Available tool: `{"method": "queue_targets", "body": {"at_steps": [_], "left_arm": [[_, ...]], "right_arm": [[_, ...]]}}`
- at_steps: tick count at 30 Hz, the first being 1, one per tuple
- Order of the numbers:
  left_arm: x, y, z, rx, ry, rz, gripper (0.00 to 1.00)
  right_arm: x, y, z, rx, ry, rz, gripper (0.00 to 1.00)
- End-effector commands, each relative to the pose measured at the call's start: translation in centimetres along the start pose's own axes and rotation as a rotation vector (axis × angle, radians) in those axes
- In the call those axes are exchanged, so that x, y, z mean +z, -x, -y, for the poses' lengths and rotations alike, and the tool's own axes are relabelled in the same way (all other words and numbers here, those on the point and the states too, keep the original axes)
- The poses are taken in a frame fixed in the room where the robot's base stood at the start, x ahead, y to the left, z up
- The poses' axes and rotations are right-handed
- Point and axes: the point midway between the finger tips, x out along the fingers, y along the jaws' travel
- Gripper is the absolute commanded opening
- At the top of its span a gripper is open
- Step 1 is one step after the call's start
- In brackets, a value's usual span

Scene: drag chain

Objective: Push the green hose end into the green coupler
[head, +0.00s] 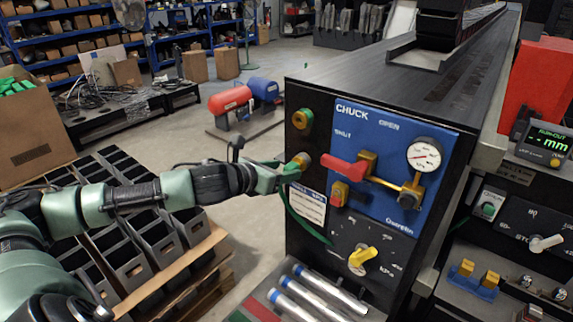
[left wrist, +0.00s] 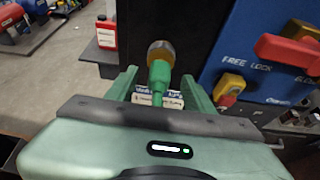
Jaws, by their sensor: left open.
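The green hose end (left wrist: 160,78) points straight at a brass-coloured coupler (left wrist: 160,52) in the left wrist view and meets it with no visible gap. I cannot tell how deep it sits. The coupler is also on the black panel side in the head view (head: 302,160). My left gripper (head: 287,170) is in front of it, open, with its green fingers (left wrist: 160,88) apart on both sides of the hose end. The green hose (head: 308,228) hangs from there down across the panel. My right gripper is not in view.
A second round fitting with a green ring (head: 302,118) is above the coupler. A blue valve panel (head: 385,215) with a red lever (head: 343,168) is close on the right. Metal tubes (head: 315,290) lie below. Black crates (head: 130,245) stand beneath my left arm.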

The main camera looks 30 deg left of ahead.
Motion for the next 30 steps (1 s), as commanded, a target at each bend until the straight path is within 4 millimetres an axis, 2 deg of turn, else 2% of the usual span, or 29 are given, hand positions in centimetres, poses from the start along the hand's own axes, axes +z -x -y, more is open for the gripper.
{"method": "queue_targets", "body": {"at_steps": [6, 16, 17, 22, 24, 25, 27, 30], "left_arm": [[0.1, -1.7, 0.0, 0.000, 0.002, 0.001, 0.53], [-0.1, -2.1, 0.0, 0.001, -0.002, -0.001, 0.53], [-0.1, -2.1, 0.0, 0.001, -0.001, -0.001, 0.50], [-0.1, -2.1, 0.0, 0.001, -0.001, -0.001, 0.03], [0.0, -2.1, 0.0, 0.001, -0.001, -0.001, 0.00], [-0.1, -2.0, 0.0, 0.001, -0.001, -0.001, 0.18], [0.0, -2.0, 0.0, 0.001, -0.001, -0.001, 0.00], [0.0, -2.0, 0.0, 0.001, -0.001, 0.000, 0.00]], "right_arm": [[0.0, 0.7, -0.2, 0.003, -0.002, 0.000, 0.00], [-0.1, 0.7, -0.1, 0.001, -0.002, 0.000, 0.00], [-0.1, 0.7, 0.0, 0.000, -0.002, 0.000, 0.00], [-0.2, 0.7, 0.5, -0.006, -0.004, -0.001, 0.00], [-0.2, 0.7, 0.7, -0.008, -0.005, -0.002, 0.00], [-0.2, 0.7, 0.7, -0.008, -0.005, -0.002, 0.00], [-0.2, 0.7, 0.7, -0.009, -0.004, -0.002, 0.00], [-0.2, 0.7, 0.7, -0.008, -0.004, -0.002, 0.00]]}}
